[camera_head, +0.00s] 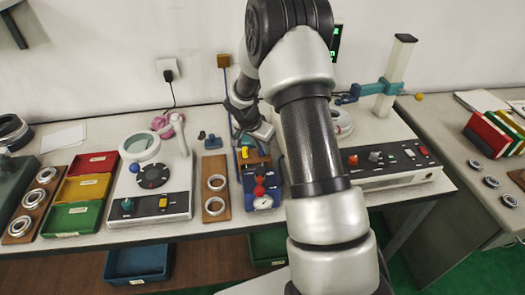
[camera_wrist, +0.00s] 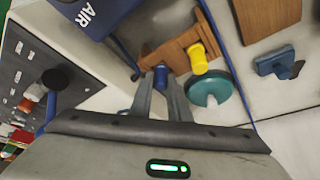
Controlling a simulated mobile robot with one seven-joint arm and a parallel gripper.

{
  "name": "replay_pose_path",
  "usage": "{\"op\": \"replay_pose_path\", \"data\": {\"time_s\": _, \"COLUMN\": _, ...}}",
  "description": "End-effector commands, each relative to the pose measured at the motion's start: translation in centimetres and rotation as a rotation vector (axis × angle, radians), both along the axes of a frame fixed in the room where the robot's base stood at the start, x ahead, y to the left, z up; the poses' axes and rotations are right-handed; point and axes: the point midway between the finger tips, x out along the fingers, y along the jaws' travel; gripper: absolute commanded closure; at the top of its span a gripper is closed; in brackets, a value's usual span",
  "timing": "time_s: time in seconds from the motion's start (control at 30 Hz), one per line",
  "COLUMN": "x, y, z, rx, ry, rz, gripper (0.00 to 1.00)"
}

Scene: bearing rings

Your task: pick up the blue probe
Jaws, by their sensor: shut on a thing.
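The blue probe (camera_wrist: 162,75) is a short blue cylinder in the wrist view, between the tips of my gripper (camera_wrist: 163,84). The gripper is shut on it. Behind it is a brown wooden holder (camera_wrist: 177,44), with a yellow probe (camera_wrist: 198,60) to the right. I cannot tell whether the blue probe still touches the holder. In the head view the yellow probe (camera_head: 245,152) shows at the holder, while my arm hides much of that area and I cannot make out the blue probe.
A blue box marked AIR (camera_wrist: 88,14) stands close by, and a teal round piece (camera_wrist: 209,88) is right of my fingers. A blue block (camera_wrist: 275,62) lies further right. In the head view, a board with rings (camera_head: 215,208) and a white machine (camera_head: 150,205) stand to the left.

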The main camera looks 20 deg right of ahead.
Motion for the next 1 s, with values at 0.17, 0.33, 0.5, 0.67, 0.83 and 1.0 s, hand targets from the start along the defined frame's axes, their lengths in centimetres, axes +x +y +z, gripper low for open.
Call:
{"op": "replay_pose_path", "data": {"time_s": 0.17, "x": 0.1, "y": 0.0, "z": 0.9, "rx": -0.001, "ry": -0.002, "rz": -0.001, "gripper": 1.0}}
{"op": "replay_pose_path", "data": {"time_s": 0.33, "x": 0.2, "y": 0.0, "z": 4.1, "rx": -0.001, "ry": -0.006, "rz": -0.001, "gripper": 1.0}}
{"op": "replay_pose_path", "data": {"time_s": 0.5, "x": 0.1, "y": 0.0, "z": 7.5, "rx": -0.001, "ry": -0.005, "rz": -0.001, "gripper": 1.0}}
{"op": "replay_pose_path", "data": {"time_s": 0.67, "x": 0.1, "y": 0.0, "z": 9.6, "rx": 0.0, "ry": -0.003, "rz": -0.001, "gripper": 1.0}}
{"op": "replay_pose_path", "data": {"time_s": 0.83, "x": 0.0, "y": 0.0, "z": 11.0, "rx": 0.0, "ry": -0.002, "rz": -0.001, "gripper": 1.0}}
{"op": "replay_pose_path", "data": {"time_s": 1.0, "x": 0.0, "y": 0.0, "z": 12.0, "rx": 0.0, "ry": -0.001, "rz": 0.0, "gripper": 1.0}}
